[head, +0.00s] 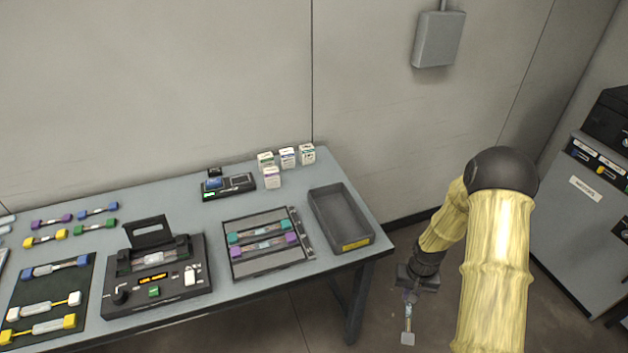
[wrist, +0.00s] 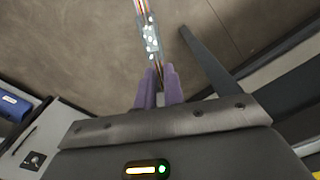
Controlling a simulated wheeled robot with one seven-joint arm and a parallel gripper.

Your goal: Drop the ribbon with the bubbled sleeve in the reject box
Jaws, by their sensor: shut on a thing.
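My gripper (head: 410,294) is right of the table's right edge, with floor behind it in the head view. In the wrist view its purple fingertips (wrist: 157,84) are shut on a ribbon with a clear sleeve (wrist: 151,42) that shows several white bubbles. In the head view the ribbon hangs below the gripper, with a pale end piece (head: 408,338) at the bottom. A dark grey open box with a yellow label (head: 356,244), seemingly the reject box, stands at the table's right end, left of my gripper. Its visible inside looks empty. The label is too small to read.
Left of the box a tray (head: 238,272) holds teal and purple ribbons. The splicer (head: 155,275), a small device (head: 228,187) and small cartons (head: 287,157) stand on the table (head: 190,198). A grey cabinet (head: 570,215) is at far right.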

